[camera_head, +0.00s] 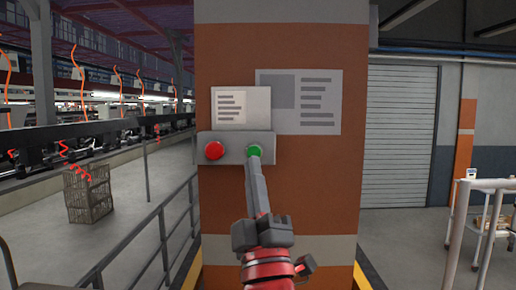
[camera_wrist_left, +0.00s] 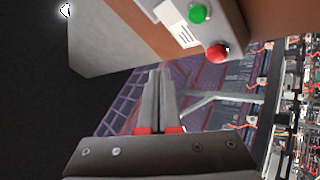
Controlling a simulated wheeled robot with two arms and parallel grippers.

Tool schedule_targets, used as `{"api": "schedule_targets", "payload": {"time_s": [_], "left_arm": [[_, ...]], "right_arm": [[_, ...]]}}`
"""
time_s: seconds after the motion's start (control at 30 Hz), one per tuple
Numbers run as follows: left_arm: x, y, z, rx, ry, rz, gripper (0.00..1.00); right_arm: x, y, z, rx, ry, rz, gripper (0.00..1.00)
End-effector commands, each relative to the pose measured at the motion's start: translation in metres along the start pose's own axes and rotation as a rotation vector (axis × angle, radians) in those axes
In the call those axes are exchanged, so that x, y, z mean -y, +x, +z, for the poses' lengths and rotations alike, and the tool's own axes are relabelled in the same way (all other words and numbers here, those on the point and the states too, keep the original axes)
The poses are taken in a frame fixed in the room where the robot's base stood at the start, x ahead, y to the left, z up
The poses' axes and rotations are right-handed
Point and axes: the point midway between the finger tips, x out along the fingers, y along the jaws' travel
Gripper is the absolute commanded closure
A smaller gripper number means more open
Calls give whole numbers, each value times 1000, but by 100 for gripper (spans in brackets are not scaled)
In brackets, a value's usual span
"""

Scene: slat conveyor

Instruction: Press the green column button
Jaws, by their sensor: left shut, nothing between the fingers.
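The green button (camera_head: 255,150) sits at the right of a grey button box (camera_head: 234,147) on the orange and white column (camera_head: 325,195). A red button (camera_head: 214,150) is on the same box to its left. My left gripper (camera_head: 254,156) is shut and empty, pointing up at the box, and its tip covers the lower part of the green button in the head view. In the left wrist view the picture is turned; the green button (camera_wrist_left: 198,13) and red button (camera_wrist_left: 217,51) show clear of the shut fingertips (camera_wrist_left: 160,72). I see no contact there. My right gripper is not in view.
A label plate (camera_head: 241,106) and a larger sign (camera_head: 318,117) are above the box. A railing (camera_head: 140,245) runs on the left, with a wire crate (camera_head: 88,195) beyond it. A metal cart (camera_head: 487,184) stands at the right. The floor between column and cart looks clear.

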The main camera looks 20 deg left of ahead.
Motion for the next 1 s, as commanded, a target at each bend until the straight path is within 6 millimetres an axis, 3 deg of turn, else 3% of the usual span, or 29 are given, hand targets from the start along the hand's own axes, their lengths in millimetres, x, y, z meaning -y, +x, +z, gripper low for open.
{"api": "schedule_targets", "payload": {"time_s": [0.33, 0.73, 0.8, 1.0], "left_arm": [[3, 5, 4, 1, 4, 1, 100], [32, 43, 32, 2, 7, 0, 100], [41, 43, 38, -1, 4, 0, 100], [45, 56, 44, -1, 3, 1, 100]], "right_arm": [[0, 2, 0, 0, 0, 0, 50], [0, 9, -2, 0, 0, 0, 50], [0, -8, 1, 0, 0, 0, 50], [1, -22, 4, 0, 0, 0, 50]]}}
